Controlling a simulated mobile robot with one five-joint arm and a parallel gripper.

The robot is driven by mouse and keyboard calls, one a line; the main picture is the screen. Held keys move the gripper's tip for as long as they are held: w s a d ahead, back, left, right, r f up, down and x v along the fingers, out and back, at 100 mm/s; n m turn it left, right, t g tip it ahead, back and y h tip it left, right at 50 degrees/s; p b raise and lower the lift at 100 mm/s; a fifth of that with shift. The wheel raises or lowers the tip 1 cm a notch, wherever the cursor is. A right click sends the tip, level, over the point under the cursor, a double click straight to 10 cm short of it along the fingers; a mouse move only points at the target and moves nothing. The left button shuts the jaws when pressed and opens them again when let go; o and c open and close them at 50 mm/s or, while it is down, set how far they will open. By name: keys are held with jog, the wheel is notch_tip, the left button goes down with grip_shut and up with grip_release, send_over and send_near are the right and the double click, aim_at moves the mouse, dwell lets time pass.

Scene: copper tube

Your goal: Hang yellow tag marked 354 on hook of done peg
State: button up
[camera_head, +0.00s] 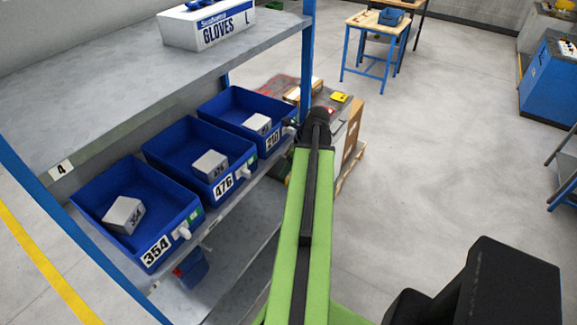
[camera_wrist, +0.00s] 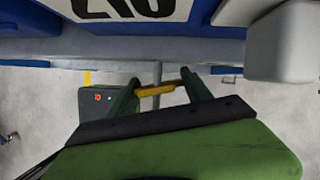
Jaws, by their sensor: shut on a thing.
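My gripper (camera_wrist: 161,80) is shut on a yellow tag (camera_wrist: 157,90), seen nearly edge-on between the fingers in the wrist view; its number cannot be read. In the head view my arm hides most of the gripper, at the front of the far blue bin (camera_head: 236,108). White pegs with green patches stick out beside the bin labels: one at the 354 bin (camera_head: 184,232), one at the 476 bin (camera_head: 245,173). A pale blunt end (camera_wrist: 284,42) is close at upper right in the wrist view, beside a cropped number label (camera_wrist: 125,8). No marking on the pegs is readable.
The bins stand on a grey shelf, with an upper shelf (camera_head: 130,80) above and a blue post (camera_head: 307,60) near my gripper. Grey blocks lie in the bins. A low surface with a small yellow item (camera_head: 338,97) is behind.

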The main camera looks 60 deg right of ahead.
jog(key=o, duration=1.4)
jog(key=p+v, duration=1.6)
jog(key=v, duration=0.1)
jog(key=shift+r, duration=0.2)
